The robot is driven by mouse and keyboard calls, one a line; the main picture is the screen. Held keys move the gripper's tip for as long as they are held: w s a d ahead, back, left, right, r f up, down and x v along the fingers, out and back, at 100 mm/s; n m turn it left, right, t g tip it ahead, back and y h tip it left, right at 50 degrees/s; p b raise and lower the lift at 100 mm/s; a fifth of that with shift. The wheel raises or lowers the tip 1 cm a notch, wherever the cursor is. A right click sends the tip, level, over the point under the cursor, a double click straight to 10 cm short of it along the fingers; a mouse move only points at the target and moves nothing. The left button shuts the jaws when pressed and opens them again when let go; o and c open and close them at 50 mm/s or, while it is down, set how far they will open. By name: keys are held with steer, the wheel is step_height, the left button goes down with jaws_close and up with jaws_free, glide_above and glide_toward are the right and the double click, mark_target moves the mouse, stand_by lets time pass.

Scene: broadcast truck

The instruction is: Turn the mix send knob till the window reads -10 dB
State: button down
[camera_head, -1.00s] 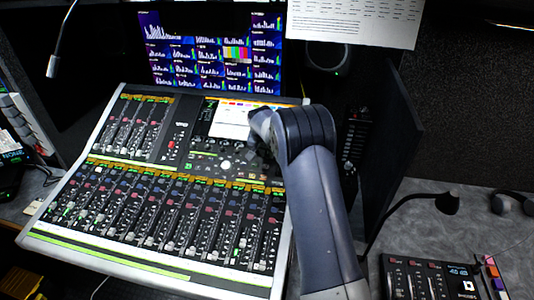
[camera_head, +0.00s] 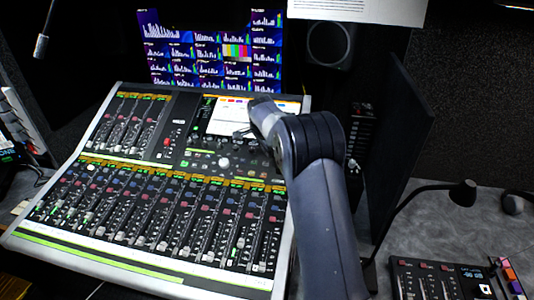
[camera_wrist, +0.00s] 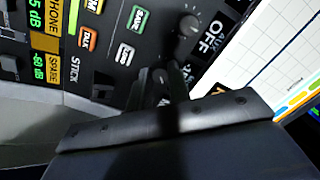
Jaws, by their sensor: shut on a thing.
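The mixing console (camera_head: 17,232) fills the left and middle of the head view, with my arm reaching over its right side. My gripper (camera_wrist: 172,82) is at the console's upper panel, beside the lit touchscreen (camera_wrist: 250,55). In the wrist view its dark fingers are shut on a small knob (camera_wrist: 160,75), mostly hidden by the fingers. I cannot read a label that marks it as the mix send. Small windows in the wrist view read about 5 dB (camera_wrist: 37,12) and -60 dB (camera_wrist: 39,64); which one belongs to the held knob is unclear.
Lit buttons (camera_wrist: 126,54) lie left of the fingers. A monitor wall (camera_head: 210,50) stands behind the console. A black panel (camera_head: 398,130), a gooseneck lamp (camera_head: 463,192) and a small control box (camera_head: 440,280) are to the right. A microphone (camera_head: 41,46) hangs upper left.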

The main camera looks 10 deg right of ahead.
steer(key=shift+m+b, duration=0.4)
steer(key=shift+m, duration=0.8)
steer(key=c, duration=1.3)
jaws_free()
steer(key=shift+r, duration=0.1)
steer(key=v, duration=1)
steer(key=shift+s+r+b, duration=0.15)
steer(key=shift+r+b, duration=0.2)
steer(key=shift+b, duration=0.05)
steer(key=x, duration=1)
steer(key=shift+f+p, duration=0.3)
steer(key=shift+p, duration=0.05)
steer(key=shift+f, duration=0.1)
